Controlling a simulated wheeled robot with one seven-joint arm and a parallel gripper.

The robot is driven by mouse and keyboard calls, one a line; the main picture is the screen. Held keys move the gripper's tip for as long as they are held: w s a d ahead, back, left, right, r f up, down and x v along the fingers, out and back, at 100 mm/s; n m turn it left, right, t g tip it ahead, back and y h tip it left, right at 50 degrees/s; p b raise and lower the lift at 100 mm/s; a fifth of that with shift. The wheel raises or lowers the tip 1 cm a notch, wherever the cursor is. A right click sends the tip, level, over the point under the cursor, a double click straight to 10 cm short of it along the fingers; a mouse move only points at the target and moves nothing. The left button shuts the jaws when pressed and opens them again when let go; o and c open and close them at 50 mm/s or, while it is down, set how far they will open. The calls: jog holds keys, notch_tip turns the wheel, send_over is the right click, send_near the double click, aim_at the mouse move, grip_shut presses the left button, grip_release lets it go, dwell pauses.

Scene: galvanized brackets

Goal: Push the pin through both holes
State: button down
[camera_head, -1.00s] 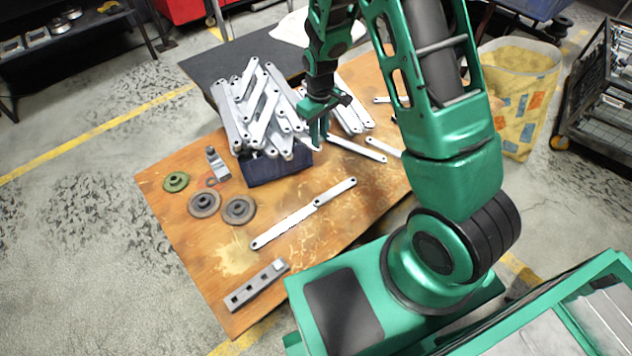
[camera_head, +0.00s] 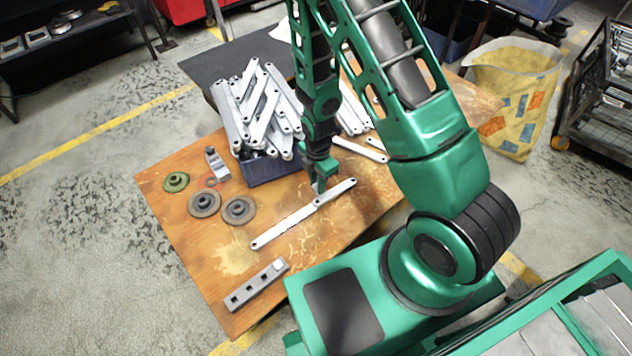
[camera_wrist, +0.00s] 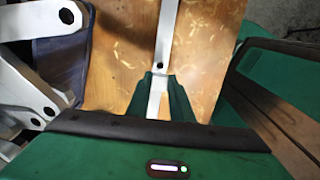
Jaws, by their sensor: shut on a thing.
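My gripper (camera_head: 319,186) points down just above the place where two flat galvanized bars overlap on the wooden table. The lower-left bar (camera_head: 280,232) and the upper-right bar (camera_head: 338,190) lie nearly end to end, overlapping under my gripper. In the wrist view my green fingers (camera_wrist: 164,92) line up over a pale bar (camera_wrist: 167,30) with a dark hole showing just beyond the tips. I cannot tell whether the pin touches a hole.
A dark blue box (camera_head: 275,168) stands close behind and left, with a heap of bars (camera_head: 262,105) over it. Round grey discs (camera_head: 239,210), a green disc (camera_head: 176,181) and a block with square holes (camera_head: 257,284) lie on the table (camera_head: 190,255).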

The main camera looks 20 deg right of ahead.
jog(key=shift+f, duration=2.1)
jog(key=shift+f, duration=1.65)
jog(key=c, duration=1.5)
grip_release()
notch_tip(320, 180, up, 11)
jog(key=shift+f, duration=0.15)
